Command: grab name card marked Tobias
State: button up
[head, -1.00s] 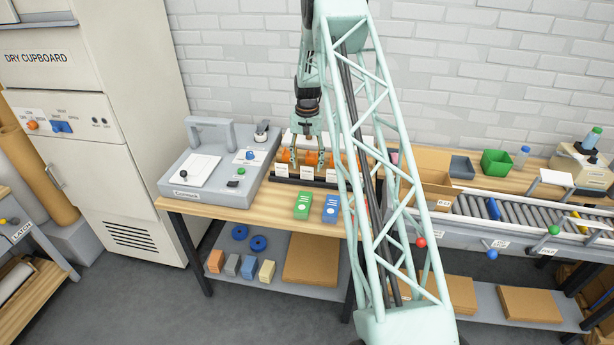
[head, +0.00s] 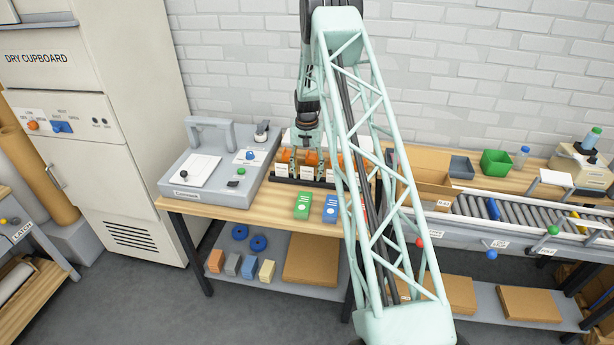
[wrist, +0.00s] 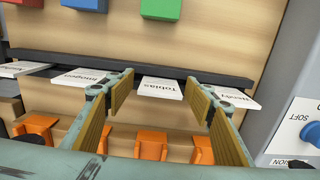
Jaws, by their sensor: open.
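The name card marked Tobias (wrist: 159,88) is a white card standing in a dark rail (wrist: 140,70) in the wrist view. It shows between the fingers of my gripper (wrist: 165,105), which is open, with a finger to each side and no visible contact. The cards marked Imogen (wrist: 84,78) and, partly hidden by a finger, another card (wrist: 235,96) stand to either side. In the head view my gripper (head: 306,168) is over the row of cards on the bench (head: 245,207); the card lettering is too small to read there.
Orange pieces (wrist: 151,143) stand behind the cards. A green box (head: 303,205) and a blue box (head: 331,208) lie in front of the rail. A grey machine (head: 215,165) stands close by on the left. A cardboard box (head: 425,170) is to the right.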

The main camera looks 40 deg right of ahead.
jog(key=shift+c, duration=0.5)
jog(key=c, duration=0.7)
jog(key=shift+o, duration=0.2)
jog(key=shift+r, duration=0.1)
